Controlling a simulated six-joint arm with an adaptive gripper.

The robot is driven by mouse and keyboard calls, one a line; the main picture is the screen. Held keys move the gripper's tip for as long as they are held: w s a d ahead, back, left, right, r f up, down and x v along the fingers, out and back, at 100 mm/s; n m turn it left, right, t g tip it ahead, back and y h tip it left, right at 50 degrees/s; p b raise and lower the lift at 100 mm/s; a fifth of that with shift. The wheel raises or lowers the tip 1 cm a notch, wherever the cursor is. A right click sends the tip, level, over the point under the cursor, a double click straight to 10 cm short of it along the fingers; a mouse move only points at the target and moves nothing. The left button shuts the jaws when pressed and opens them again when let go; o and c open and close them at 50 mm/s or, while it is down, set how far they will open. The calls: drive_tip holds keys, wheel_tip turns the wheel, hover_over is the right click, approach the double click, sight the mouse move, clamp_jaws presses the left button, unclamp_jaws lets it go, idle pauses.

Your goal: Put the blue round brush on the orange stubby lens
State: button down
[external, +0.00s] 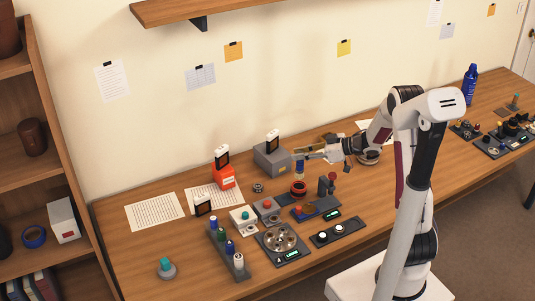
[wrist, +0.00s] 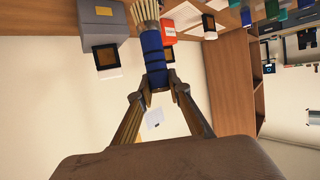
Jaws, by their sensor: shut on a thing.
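My gripper (external: 298,156) is shut on the blue round brush (external: 299,168) above the middle of the workbench. In the wrist view, my gripper's fingertips (wrist: 158,92) close on the end of the blue handle of the brush (wrist: 153,55), and its pale bristles point away from my gripper. In the external view the bristles hang downward. The orange stubby lens (external: 298,188), a short dark cylinder with an orange-red ring, stands on the bench just below the brush. I cannot tell whether the bristles touch it. The lens is not clearly visible in the wrist view.
A grey box (external: 272,158) and a red box (external: 222,177) stand behind and left. A joystick device (external: 325,190) is close to the lens on the right. A rack of coloured bottles (external: 228,250) and a round-tray device (external: 281,241) stand in front.

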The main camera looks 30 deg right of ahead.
sight(300, 163)
drive_tip(key=shift+f, duration=0.3)
drive_tip(key=shift+f, duration=0.1)
drive_tip(key=shift+f, duration=1.8)
drive_tip(key=c, duration=1.9)
unclamp_jaws()
drive_tip(key=v, duration=1.2)
drive_tip(key=shift+f, duration=0.1)
drive_tip(key=shift+w, duration=0.1)
